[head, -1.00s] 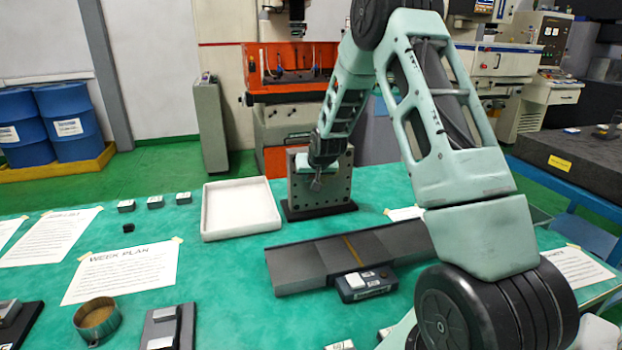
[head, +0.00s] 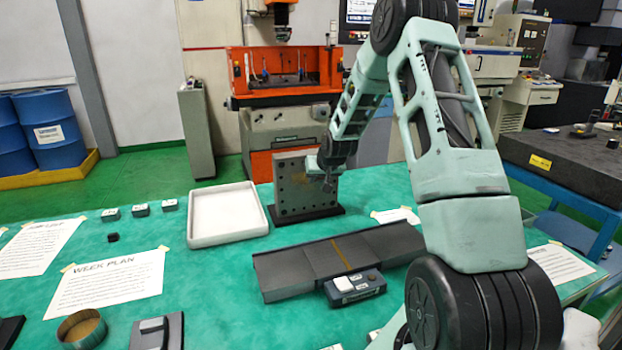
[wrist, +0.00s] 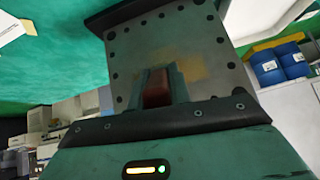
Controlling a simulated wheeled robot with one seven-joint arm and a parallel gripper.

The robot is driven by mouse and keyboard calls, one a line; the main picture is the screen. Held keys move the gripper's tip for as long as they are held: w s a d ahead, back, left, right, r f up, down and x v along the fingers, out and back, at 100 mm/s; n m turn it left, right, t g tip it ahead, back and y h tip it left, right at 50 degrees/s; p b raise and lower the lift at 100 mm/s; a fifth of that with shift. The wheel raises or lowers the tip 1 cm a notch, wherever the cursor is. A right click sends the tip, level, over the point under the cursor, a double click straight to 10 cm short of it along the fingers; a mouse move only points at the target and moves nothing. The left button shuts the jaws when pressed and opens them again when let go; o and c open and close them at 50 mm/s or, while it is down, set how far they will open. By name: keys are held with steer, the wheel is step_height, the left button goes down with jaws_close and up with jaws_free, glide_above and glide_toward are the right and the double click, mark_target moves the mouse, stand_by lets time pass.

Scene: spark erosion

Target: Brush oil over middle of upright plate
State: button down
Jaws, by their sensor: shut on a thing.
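The upright plate (head: 290,202) is a grey metal slab with rows of dark holes, standing on a black base on the green bench. A yellowish-brown smear (wrist: 192,67) shows around its middle in the wrist view. My gripper (head: 327,182) is in front of the plate's right side in the head view. In the wrist view its fingers are shut on a reddish-brown piece (wrist: 157,88), which looks like the brush's handle. The bristles are hidden, and I cannot tell whether they touch the plate.
A white tray (head: 196,240) lies left of the plate. A dark grey rail (head: 285,272) and a small switch box (head: 355,289) lie in front. A round tin (head: 82,330), small blocks and taped papers are at the left. Bare green bench lies between them.

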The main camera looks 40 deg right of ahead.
steer(key=d, duration=0.1)
steer(key=s+d+p, duration=0.1)
steer(key=d, duration=0.1)
steer(key=s+d, duration=0.1)
steer(key=d, duration=0.1)
steer(key=shift+s+r+p, duration=0.1)
steer(key=shift+s+p, duration=0.05)
steer(key=shift+p, duration=0.15)
stand_by(0.4)
steer(key=s+a, duration=0.2)
steer(key=s, duration=0.3)
steer(key=shift+s+a, duration=0.2)
steer(key=shift+a, duration=0.2)
steer(key=s, duration=0.1)
steer(key=s+a, duration=0.1)
steer(key=shift+s+a+p, duration=0.15)
steer(key=shift+s+p, duration=0.15)
steer(key=shift+s, duration=0.05)
stand_by(0.8)
